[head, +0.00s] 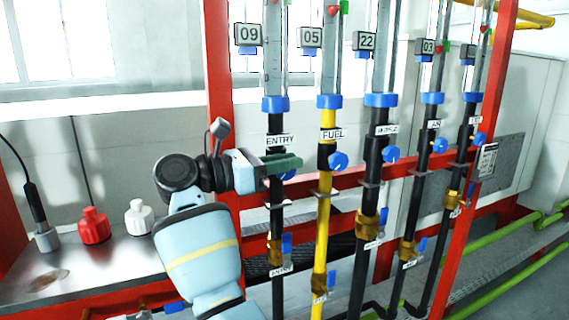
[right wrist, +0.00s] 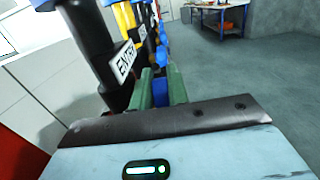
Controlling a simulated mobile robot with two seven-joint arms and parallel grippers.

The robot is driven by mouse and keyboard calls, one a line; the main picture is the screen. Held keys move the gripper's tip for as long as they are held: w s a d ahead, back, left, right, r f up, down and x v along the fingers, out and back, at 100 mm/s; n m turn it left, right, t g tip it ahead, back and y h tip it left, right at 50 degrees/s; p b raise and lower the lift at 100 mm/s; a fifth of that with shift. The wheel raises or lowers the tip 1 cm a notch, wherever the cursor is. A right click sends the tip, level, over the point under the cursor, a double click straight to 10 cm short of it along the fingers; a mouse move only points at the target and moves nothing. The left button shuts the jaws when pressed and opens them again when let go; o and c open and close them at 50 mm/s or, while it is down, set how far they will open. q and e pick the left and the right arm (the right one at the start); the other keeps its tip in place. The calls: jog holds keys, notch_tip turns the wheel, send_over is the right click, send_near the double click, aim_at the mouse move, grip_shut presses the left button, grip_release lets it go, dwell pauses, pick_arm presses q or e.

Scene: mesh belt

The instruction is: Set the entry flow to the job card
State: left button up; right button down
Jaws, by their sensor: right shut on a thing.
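The ENTRY line is the leftmost pipe, with its label (head: 280,140) below a clear flow tube (head: 273,60) and a display reading 09 (head: 248,35). Its blue knob (head: 288,175) is mostly hidden behind my gripper's green fingers. My right gripper (head: 292,164) is shut on that knob; the knob (right wrist: 160,92) also shows between the fingers in the right wrist view. The job card (head: 487,161) hangs at the right on the red frame; its print is too small to read. My left gripper is not in view.
The FUEL line (head: 327,190) and several similar pipes with blue knobs stand close to the right. A red frame post (head: 219,60) is just left of ENTRY. Red (head: 95,226) and white (head: 139,217) bottles stand on the metal bench (head: 110,262) at left.

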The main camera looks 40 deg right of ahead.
jog(key=shift+w+a+f+h+b, duration=0.1)
jog(key=shift+f+h+b, duration=0.3)
jog(key=shift+h+b, duration=0.5)
jog(key=shift+g+h+b, duration=0.35)
jog(key=shift+g+h, duration=0.05)
jog(key=shift+g, duration=0.1)
jog(key=shift+a+r+h, duration=0.1)
jog(key=shift+r+h, duration=0.15)
jog(key=shift+h, duration=0.25)
jog(key=shift+r, duration=0.1)
jog(key=c, duration=1.8)
grip_release()
jog(key=shift+o, duration=0.8)
